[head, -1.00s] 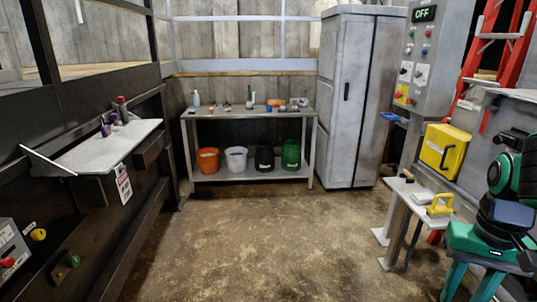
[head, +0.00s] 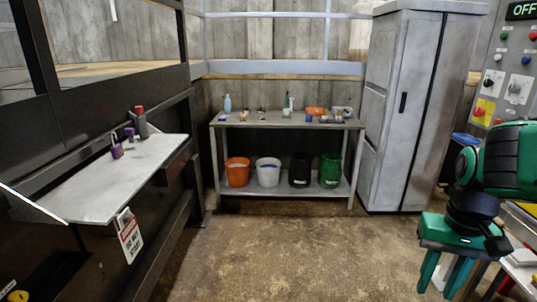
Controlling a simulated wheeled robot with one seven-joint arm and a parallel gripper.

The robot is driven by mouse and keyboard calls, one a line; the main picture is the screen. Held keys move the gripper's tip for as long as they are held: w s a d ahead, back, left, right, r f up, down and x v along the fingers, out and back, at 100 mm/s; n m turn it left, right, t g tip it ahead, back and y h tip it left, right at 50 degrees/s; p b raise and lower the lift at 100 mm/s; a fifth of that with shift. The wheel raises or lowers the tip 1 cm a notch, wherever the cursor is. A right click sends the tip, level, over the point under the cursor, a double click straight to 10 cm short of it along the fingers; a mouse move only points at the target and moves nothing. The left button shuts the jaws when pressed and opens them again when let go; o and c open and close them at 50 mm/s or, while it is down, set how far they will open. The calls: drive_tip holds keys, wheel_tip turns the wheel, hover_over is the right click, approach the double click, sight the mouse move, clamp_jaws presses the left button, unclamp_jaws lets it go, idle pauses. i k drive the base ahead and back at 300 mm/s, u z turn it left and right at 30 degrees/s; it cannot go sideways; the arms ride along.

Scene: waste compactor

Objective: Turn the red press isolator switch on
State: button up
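A red rotary switch on a yellow plate (head: 483,112) sits low on the grey control panel at the right edge. It is partly cut off or covered near my arm, and its exact position is too small to read. The panel's display (head: 522,10) reads OFF. My gripper (head: 441,287) is green, points down at the lower right, and is in front of and below the panel. Its two fingers are apart with nothing seen between them. It is away from the switch.
A shelf (head: 110,190) with purple and red items juts from the dark machine at left. A workbench (head: 285,122) with buckets beneath stands at the back, beside a grey cabinet (head: 407,110). A side table (head: 520,275) is partly hidden by my arm. The central floor is clear.

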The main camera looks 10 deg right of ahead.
sight(478, 112)
drive_tip(key=z, duration=0.05)
drive_tip(key=i, duration=1.15)
drive_tip(key=z, duration=0.7)
drive_tip(key=i, duration=1.45)
drive_tip(key=z, duration=0.45)
